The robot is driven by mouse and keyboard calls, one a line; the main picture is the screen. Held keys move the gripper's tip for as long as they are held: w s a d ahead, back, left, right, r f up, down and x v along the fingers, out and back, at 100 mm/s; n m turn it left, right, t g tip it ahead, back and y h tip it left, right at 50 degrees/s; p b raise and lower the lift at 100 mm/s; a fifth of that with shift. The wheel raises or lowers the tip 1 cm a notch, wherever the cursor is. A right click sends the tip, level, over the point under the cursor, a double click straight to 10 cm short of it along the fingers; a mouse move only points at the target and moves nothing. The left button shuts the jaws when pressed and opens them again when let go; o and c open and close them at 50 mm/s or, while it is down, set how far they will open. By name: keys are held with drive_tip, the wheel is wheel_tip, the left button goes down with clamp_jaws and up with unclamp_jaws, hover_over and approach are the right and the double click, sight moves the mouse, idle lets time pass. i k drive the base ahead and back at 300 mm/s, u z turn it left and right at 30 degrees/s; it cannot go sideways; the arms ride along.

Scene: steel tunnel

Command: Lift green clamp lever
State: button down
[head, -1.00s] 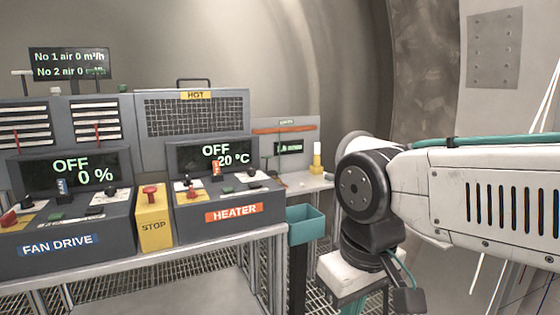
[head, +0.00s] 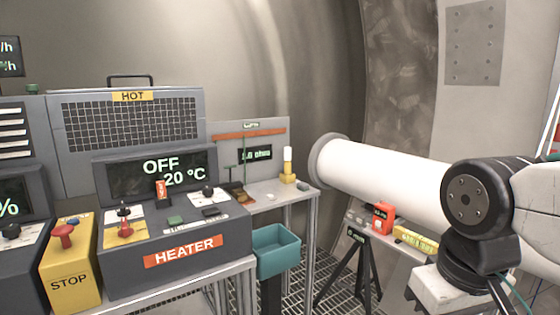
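A thin dark green upright piece (head: 244,160) stands in front of the small grey panel (head: 262,135) at the back of the bench; it may be the green clamp lever, but it is too small to tell. The panel carries an orange bar (head: 250,134) and a small display with green text (head: 257,153). Small dark brown parts (head: 236,190) sit at the foot of the upright. My arm's dark joint is at the right, well away from the panel. My gripper is not in view.
The heater console (head: 180,245) and yellow STOP box (head: 70,278) stand left of the panel. A yellow-based white post (head: 287,168) stands right of the panel. A white pipe (head: 390,175) and tripod (head: 350,270) are farther right.

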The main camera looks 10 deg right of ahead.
sight(230, 167)
drive_tip(key=z, duration=0.25)
drive_tip(key=i, duration=0.75)
drive_tip(key=u, duration=0.75)
drive_tip(key=i, duration=1.05)
drive_tip(key=u, duration=0.25)
